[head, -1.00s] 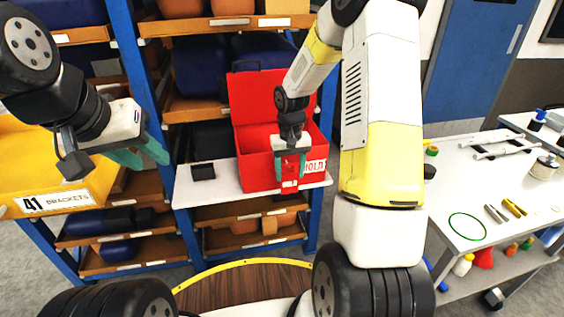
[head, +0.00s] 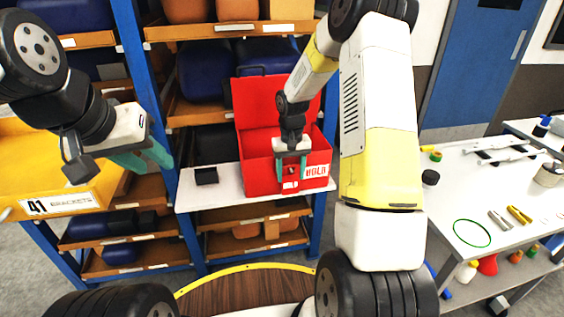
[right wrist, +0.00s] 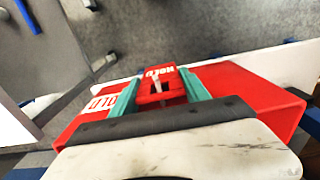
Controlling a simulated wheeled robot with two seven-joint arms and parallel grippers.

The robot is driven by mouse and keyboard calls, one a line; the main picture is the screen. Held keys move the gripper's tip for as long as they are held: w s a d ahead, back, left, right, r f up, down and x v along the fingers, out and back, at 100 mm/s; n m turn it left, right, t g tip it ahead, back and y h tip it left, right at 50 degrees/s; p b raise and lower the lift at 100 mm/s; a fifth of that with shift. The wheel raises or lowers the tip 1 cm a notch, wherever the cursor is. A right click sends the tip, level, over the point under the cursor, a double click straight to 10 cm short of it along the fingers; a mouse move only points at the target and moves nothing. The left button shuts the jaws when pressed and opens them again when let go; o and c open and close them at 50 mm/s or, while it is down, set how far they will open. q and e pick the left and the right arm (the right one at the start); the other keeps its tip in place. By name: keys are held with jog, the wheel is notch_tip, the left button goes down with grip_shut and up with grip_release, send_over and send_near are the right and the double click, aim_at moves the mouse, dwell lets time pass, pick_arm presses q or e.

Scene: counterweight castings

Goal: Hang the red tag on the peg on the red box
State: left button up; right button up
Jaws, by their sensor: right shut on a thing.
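The red box (head: 262,178) stands on a white shelf board with its lid raised. A white HOLD label (head: 317,171) is on its front. My right gripper (head: 291,172) is in front of the box's front wall, shut on the small red tag (head: 290,185). In the right wrist view the tag (right wrist: 155,74) sits between the teal fingers, its white HOLD lettering showing, close to the red box (right wrist: 240,82). I cannot clearly make out the peg, or whether the tag touches it. My left gripper (head: 150,158) is open and empty, left of the shelf.
A small black object (head: 206,176) lies on the white board (head: 225,197) left of the box. Blue shelf posts (head: 150,90) and bins surround it. A yellow bin (head: 85,185) labelled 41 BRACKETS is at left. A white table (head: 450,185) with tools is at right.

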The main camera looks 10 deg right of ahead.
jog(key=o, duration=1.4)
jog(key=shift+r, duration=0.1)
jog(key=shift+r, duration=0.35)
notch_tip(320, 180, up, 7)
jog(key=shift+r, duration=0.1)
jog(key=s+r+t+y, duration=0.1)
jog(key=s+r+t, duration=0.3)
jog(key=s+r, duration=1.15)
jog(key=s+a+r+t+y, duration=0.1)
jog(key=s+a+r+t, duration=0.1)
jog(key=s, duration=0.8)
jog(key=shift+s+r, duration=0.15)
jog(key=shift+r, duration=0.35)
